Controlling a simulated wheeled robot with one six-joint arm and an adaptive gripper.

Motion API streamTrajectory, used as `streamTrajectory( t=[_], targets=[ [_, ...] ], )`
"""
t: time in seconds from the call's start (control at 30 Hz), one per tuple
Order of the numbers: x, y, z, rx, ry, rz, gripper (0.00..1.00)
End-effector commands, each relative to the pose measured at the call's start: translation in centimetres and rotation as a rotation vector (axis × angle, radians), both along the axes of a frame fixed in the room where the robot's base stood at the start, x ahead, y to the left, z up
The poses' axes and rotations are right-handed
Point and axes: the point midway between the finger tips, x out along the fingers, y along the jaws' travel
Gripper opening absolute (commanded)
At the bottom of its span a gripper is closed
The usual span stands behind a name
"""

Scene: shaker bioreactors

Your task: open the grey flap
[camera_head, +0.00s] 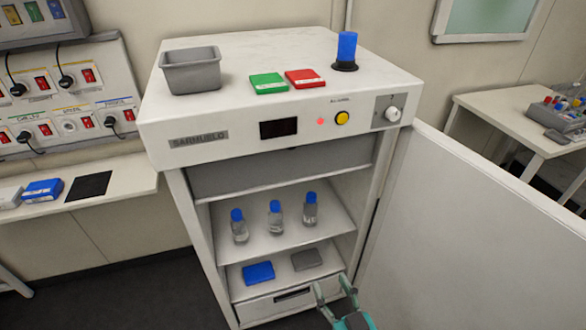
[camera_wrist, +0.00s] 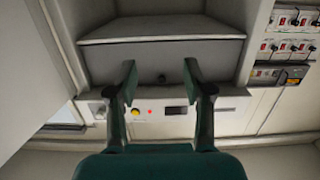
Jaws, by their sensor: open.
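The grey flap (camera_head: 280,172) is a wide panel just under the control panel of the white cabinet, above the shelf with bottles. It stands upright across its compartment and looks shut. In the wrist view, which is upside down, the flap (camera_wrist: 165,62) spans the picture behind my fingers, with a small dark knob (camera_wrist: 162,78) on it. My gripper (camera_head: 333,282) is open and empty, low in front of the cabinet's bottom drawer in the head view. In the wrist view, the fingertips (camera_wrist: 160,68) frame the knob from either side; I see no contact with it.
The large white cabinet door (camera_head: 475,230) stands open on the right. Bottles with blue caps (camera_head: 275,220) stand on the upper shelf; a blue box (camera_head: 258,273) and grey box (camera_head: 307,259) lie below. A grey bin (camera_head: 191,72) sits on top.

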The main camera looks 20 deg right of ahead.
Motion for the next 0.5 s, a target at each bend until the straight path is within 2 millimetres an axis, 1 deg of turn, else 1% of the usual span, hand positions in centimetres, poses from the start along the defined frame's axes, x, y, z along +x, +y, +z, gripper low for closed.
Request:
streamTrajectory(
  t=[0.03,0.2,0.27,0.4,0.5],
  targets=[
    [1.8,0.0,1.3,0.000,-0.020,0.000,0.51],
    [6.7,0.0,5.0,0.000,-0.050,0.000,0.51],
    [8.4,0.0,6.5,0.000,-0.061,0.000,0.51],
    [11.8,0.0,10.3,0.000,-0.085,0.000,0.51],
    [13.7,0.0,13.0,0.000,-0.100,0.000,0.51]
  ],
)
